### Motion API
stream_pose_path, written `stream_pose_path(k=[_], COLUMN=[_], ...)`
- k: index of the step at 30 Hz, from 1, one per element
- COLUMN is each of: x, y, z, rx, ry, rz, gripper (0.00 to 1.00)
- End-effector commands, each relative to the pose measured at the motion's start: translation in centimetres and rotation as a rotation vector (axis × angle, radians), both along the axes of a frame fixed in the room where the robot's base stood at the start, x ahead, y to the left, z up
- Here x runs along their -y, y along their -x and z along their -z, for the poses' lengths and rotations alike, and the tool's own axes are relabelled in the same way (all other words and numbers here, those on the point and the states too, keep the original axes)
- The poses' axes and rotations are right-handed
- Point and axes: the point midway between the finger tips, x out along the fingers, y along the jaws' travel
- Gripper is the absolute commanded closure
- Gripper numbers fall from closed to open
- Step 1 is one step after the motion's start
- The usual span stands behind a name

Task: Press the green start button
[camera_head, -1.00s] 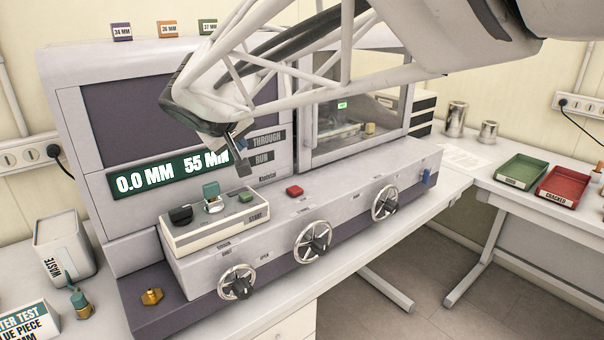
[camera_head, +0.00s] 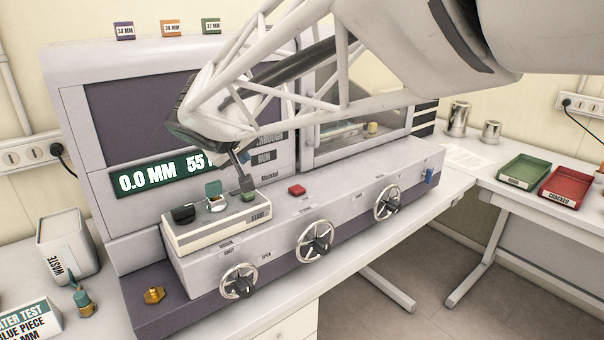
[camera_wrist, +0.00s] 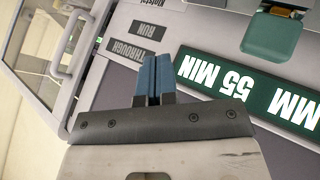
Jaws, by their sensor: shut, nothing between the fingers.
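The green start button (camera_head: 249,197) sits on the small white control box (camera_head: 185,241), beside the START label. My gripper (camera_head: 246,184) points down with its fingers shut and empty. In the wrist view the shut blue fingers (camera_wrist: 153,80) are in the middle, and I cannot make out the start button there. A raised teal cover (camera_head: 213,188) stands left of the button on the same box.
A red button (camera_head: 296,190) lies to the right on the machine's ledge, above several handwheels (camera_head: 314,241). The display (camera_head: 150,178) reads 0.0 MM and 55, the rest hidden by my arm. A dark knob (camera_head: 183,213) is on the box's left end.

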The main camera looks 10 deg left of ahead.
Motion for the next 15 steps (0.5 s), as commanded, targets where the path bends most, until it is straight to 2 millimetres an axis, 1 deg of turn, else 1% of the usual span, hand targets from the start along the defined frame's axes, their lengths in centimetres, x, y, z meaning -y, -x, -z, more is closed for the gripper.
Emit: stream_pose_path(k=[1, 6, 15], x=[0.0, 0.0, 0.0], y=[0.0, 0.0, 0.0], z=[0.6, 2.4, 4.8], rx=[-0.001, -0.001, 0.0], ry=[0.001, 0.0, 0.0], rz=[0.0, 0.0, 0.0], gripper=[1.0, 1.0, 1.0])
